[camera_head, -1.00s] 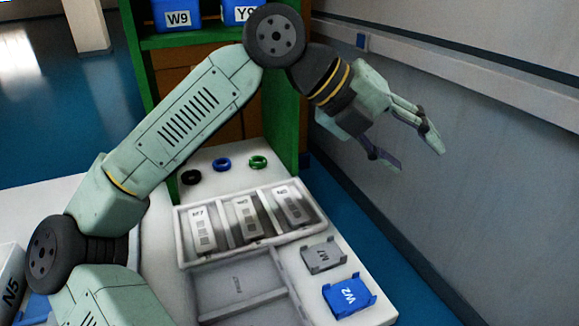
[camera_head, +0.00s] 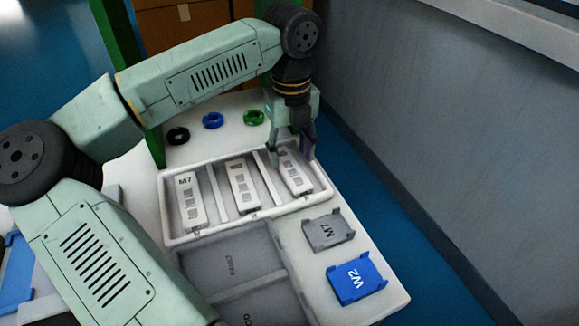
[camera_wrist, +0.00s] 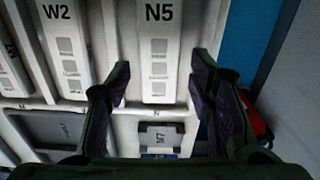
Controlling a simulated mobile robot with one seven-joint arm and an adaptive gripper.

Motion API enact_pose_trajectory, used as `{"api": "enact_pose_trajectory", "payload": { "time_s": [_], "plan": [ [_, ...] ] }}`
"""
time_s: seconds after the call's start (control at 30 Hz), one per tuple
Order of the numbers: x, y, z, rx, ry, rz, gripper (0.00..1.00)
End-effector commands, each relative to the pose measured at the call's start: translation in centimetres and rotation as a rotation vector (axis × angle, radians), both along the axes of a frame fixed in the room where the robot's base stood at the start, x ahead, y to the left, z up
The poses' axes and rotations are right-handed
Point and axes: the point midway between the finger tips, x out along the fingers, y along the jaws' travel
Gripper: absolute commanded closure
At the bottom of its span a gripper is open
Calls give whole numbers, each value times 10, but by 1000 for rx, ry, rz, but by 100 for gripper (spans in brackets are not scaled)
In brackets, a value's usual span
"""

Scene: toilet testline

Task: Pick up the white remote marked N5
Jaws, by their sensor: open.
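The white remote marked N5 (camera_wrist: 160,45) lies in the tray between the two fingers of my gripper (camera_wrist: 160,68) in the wrist view. Its label and several grey buttons show. In the head view it is the rightmost remote (camera_head: 299,180), with its upper end partly hidden by my gripper (camera_head: 290,155). My gripper is open and points down over this remote. Neither finger visibly touches it, and the exact height gap cannot be told.
The white tray (camera_head: 211,231) also holds the M7 remote (camera_head: 190,203) and the W2 remote (camera_wrist: 65,45).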

Motion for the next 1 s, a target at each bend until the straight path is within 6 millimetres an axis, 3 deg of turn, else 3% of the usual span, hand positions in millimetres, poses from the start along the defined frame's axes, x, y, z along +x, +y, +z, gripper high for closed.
{"api": "enact_pose_trajectory", "payload": {
  "time_s": [0.23, 0.53, 1.0],
  "plan": [
    [-3, 0, -33, -3, 2, -2, 52],
    [-3, 0, -39, -2, -1, -2, 52],
    [-3, 0, -39, -2, -1, -2, 83]
  ]
}}
